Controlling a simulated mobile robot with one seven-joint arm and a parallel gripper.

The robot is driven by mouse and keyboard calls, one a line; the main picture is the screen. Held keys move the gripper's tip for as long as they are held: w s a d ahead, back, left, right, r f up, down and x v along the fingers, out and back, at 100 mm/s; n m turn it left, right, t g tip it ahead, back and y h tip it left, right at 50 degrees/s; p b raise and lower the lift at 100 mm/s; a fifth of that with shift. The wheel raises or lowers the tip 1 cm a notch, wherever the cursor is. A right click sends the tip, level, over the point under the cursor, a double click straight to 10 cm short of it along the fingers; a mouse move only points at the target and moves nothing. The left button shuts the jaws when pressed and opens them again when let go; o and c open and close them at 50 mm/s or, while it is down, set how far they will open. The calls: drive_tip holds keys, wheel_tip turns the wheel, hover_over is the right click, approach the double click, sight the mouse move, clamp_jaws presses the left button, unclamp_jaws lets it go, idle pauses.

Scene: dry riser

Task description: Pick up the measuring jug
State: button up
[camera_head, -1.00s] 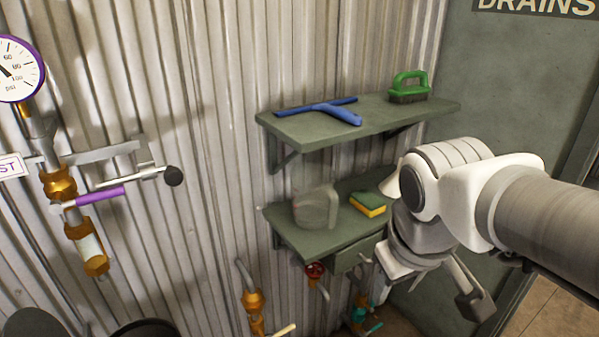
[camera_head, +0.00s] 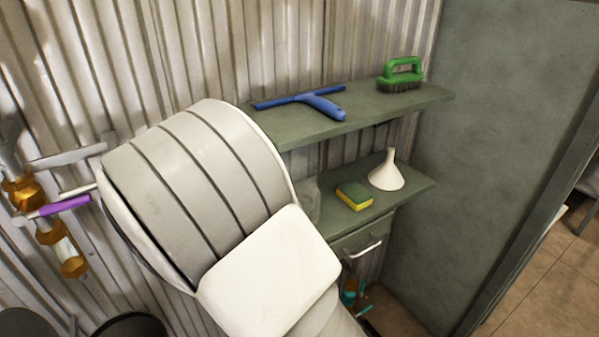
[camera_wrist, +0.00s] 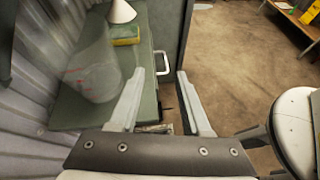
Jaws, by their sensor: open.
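The measuring jug (camera_wrist: 92,75) is clear and see-through, with faint reddish marks. In the wrist view it is at the left, on the green lower shelf (camera_wrist: 70,113). In the head view only a sliver of the jug (camera_head: 311,201) shows; my arm hides the rest. My gripper (camera_wrist: 161,76) is open with nothing between its fingers. In the wrist view it is to the right of the jug, and its left finger appears near the jug's right side. In the head view my gripper is hidden behind my arm.
A yellow-green sponge (camera_head: 354,196) and white funnel (camera_head: 387,173) stand right of the jug. The upper shelf (camera_head: 365,112) overhangs, holding a blue squeegee (camera_head: 318,103) and green brush (camera_head: 402,76). A drawer handle (camera_head: 366,249) sits below. Corrugated wall (camera_head: 360,50) stands behind.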

sight(315, 209)
drive_tip(key=a+n+t, duration=0.2)
drive_tip(key=a, duration=0.2)
drive_tip(key=shift+h, duration=0.4)
drive_tip(key=x, duration=0.8)
drive_tip(key=p+x, duration=0.1)
drive_tip(key=x, duration=0.3)
drive_tip(key=shift+w+a+f, duration=0.2)
drive_tip(key=shift+w+f, duration=0.1)
drive_tip(key=shift+w, duration=0.05)
drive_tip(key=shift+p+x, duration=0.3)
drive_tip(key=shift+x, duration=2.4)
drive_tip(key=shift+w+a, duration=0.15)
drive_tip(key=shift+w, duration=0.05)
clamp_jaws()
